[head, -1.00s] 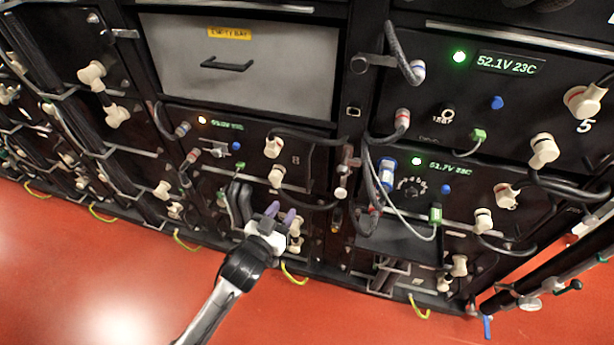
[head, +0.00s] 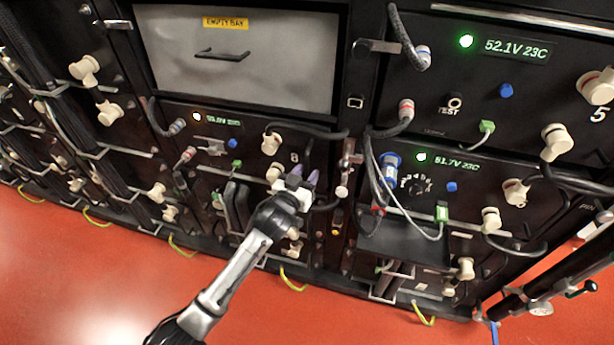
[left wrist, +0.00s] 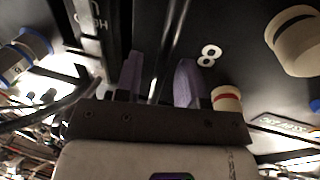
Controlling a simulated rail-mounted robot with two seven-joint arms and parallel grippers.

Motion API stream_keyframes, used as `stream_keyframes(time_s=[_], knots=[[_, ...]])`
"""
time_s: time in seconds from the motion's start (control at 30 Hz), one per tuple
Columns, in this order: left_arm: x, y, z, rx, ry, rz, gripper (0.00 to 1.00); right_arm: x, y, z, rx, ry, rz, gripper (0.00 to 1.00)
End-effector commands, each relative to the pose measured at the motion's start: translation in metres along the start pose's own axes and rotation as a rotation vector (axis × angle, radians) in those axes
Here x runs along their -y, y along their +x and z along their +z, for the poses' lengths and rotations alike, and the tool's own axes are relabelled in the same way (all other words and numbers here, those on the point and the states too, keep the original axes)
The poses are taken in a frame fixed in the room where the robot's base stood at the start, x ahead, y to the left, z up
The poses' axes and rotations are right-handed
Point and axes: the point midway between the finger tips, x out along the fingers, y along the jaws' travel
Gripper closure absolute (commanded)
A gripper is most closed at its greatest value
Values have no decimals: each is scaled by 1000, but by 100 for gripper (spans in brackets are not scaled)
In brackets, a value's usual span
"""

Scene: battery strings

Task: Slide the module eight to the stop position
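Module eight (head: 215,160) is a black-fronted unit low in the middle rack column, below the grey empty bay. My left gripper (head: 303,178) is in front of the module's right edge, just below the 8. In the left wrist view its purple fingers (left wrist: 158,80) are apart, with no object clearly held between them. Any contact is unclear. My right gripper is not in view.
The empty bay panel (head: 240,55) is above module eight. A cream plug (left wrist: 295,40) and a red-ringed plug (left wrist: 228,97) are close to the left gripper. A black shelf (head: 405,240) juts out at right. The red floor (head: 90,290) is clear at lower left.

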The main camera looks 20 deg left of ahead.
Motion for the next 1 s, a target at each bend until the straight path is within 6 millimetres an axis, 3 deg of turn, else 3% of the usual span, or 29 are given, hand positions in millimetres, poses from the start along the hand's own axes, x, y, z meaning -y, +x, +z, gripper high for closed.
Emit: stream_keyframes(time_s=[0.47, 0.83, 1.0], knots=[[0, 8, 0, 0, 0, 0, 65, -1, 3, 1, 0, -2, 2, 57], [0, 7, 0, 0, 0, 0, 100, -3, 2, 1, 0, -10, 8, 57], [0, 7, 0, 0, 0, 0, 100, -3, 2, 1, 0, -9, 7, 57]])
